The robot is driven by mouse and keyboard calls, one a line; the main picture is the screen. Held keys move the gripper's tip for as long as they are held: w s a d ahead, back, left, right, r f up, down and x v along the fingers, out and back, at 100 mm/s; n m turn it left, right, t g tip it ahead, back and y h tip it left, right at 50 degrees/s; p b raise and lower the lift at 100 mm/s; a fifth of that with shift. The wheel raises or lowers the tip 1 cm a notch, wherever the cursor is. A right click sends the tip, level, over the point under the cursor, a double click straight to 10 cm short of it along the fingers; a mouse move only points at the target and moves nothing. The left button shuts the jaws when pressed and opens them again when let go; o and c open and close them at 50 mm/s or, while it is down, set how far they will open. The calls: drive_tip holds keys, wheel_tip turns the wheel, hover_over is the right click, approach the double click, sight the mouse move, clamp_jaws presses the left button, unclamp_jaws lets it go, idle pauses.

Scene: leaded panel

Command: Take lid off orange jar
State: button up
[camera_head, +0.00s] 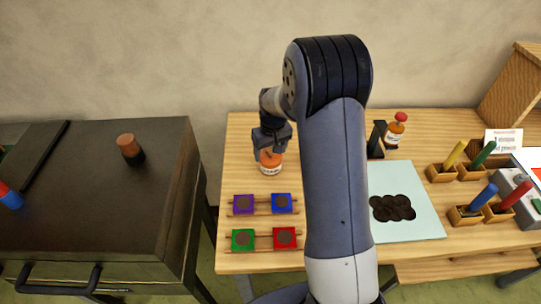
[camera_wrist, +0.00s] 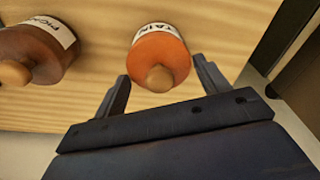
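The orange jar (camera_head: 271,166) stands upright on the wooden table under my gripper (camera_head: 269,150). In the wrist view its orange lid (camera_wrist: 160,52) has a round tan knob (camera_wrist: 160,79) and a white label on the jar behind it. My gripper (camera_wrist: 161,70) is open, with one finger on each side of the knob and visible gaps to both. The fingers look apart from the lid; how far above it they are I cannot tell. The jar's lower body is hidden in the wrist view.
A brown jar (camera_wrist: 30,52) with a tan knob stands left of the orange jar in the wrist view. Coloured square blocks (camera_head: 243,204) sit on wooden rails in front. A red-knobbed jar (camera_head: 396,130) stands right of my arm. A dark cabinet (camera_head: 90,190) is at left.

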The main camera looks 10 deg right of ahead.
drive_tip(key=c, duration=0.5)
